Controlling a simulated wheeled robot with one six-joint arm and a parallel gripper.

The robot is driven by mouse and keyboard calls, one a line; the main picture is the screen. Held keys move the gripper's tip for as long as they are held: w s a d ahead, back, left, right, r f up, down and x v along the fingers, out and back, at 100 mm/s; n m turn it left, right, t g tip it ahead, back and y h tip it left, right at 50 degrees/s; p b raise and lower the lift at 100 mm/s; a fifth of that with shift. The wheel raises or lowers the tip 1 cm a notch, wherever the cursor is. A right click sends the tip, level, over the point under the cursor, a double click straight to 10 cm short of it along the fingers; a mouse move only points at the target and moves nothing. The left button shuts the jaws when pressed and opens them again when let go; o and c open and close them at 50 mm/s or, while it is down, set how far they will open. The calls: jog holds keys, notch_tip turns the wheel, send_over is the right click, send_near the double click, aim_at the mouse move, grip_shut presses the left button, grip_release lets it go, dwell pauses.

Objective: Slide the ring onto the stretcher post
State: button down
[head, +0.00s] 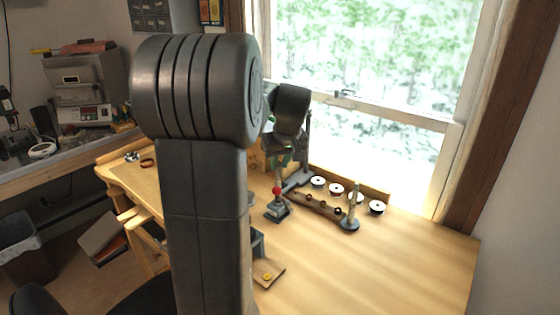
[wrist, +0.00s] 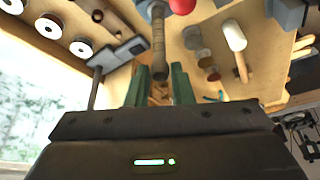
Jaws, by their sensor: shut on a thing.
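The stretcher (head: 278,210) is a small grey tool with a red ball beside it, standing on the bench below my gripper (head: 281,162). In the wrist view, its brownish stepped post (wrist: 158,42) runs from a blue-grey base toward my gripper (wrist: 159,74). The post's near end shows between the two green fingers. The red ball (wrist: 182,5) is right of the post at the top edge. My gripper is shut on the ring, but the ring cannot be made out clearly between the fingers. I cannot tell whether it is around the post or above it.
An upright grey tapered stick (head: 353,207) stands to the right on a round base. Dark rings lie on a strip beside it, with white discs (head: 376,207) behind. A grey stand (wrist: 97,85) rises close left of my fingers. A white-headed mallet (wrist: 234,36) lies right. The front right bench is clear.

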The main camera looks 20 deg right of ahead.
jog(key=shift+f+b, duration=0.65)
jog(key=shift+f, duration=0.4)
jog(key=c, duration=1.2)
grip_release()
jog(key=shift+r, duration=0.1)
jog(key=v, duration=1.3)
jog(key=shift+s+r+b, duration=0.2)
jog(key=shift+r+b, duration=0.05)
jog(key=shift+b, duration=0.15)
jog(key=shift+f, duration=0.15)
jog(key=p+x, duration=0.1)
jog(key=x, duration=1.2)
jog(key=shift+w+f, duration=0.1)
jog(key=shift+w, duration=0.05)
jog(key=shift+r, duration=0.35)
